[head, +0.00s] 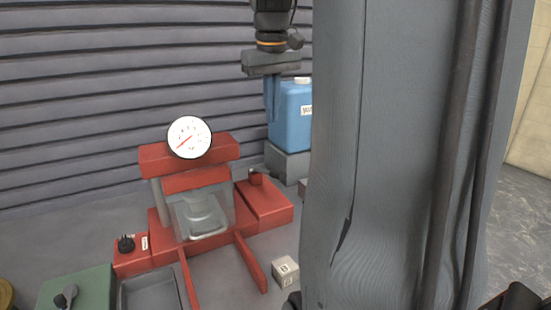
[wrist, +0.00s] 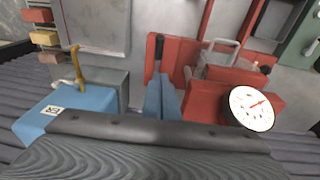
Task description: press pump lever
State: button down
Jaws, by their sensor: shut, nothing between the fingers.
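The red press (head: 190,152) stands on the bench, with a round white dial gauge (head: 189,137) on its top beam; the gauge also shows in the wrist view (wrist: 251,108). In the wrist view a dark-gripped lever (wrist: 158,47) shows just beyond my fingertips. My gripper (head: 271,108) is shut and empty, pointing down, above and behind the pump in the head view. Its blue fingers (wrist: 161,90) line up with the lever in the wrist view; I cannot tell the gap.
A blue canister (head: 291,118) stands on a grey block (head: 288,163) behind the pump, close to my fingers. A small pale cube (head: 285,271) lies in front. A grey tray (head: 150,291) and green box (head: 78,290) sit front left. My arm hides the right side.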

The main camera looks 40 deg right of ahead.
jog(key=p, duration=0.2)
send_over(277, 172)
jog(key=w, duration=0.2)
notch_tip(277, 172, down, 9)
jog(key=f, duration=0.1)
jog(key=s+f, duration=0.1)
jog(key=f+p, duration=0.1)
jog(key=shift+s+f, duration=0.2)
jog(key=shift+s, duration=0.05)
jog(key=shift+s+d+f, duration=0.1)
jog(key=shift+f, duration=0.45)
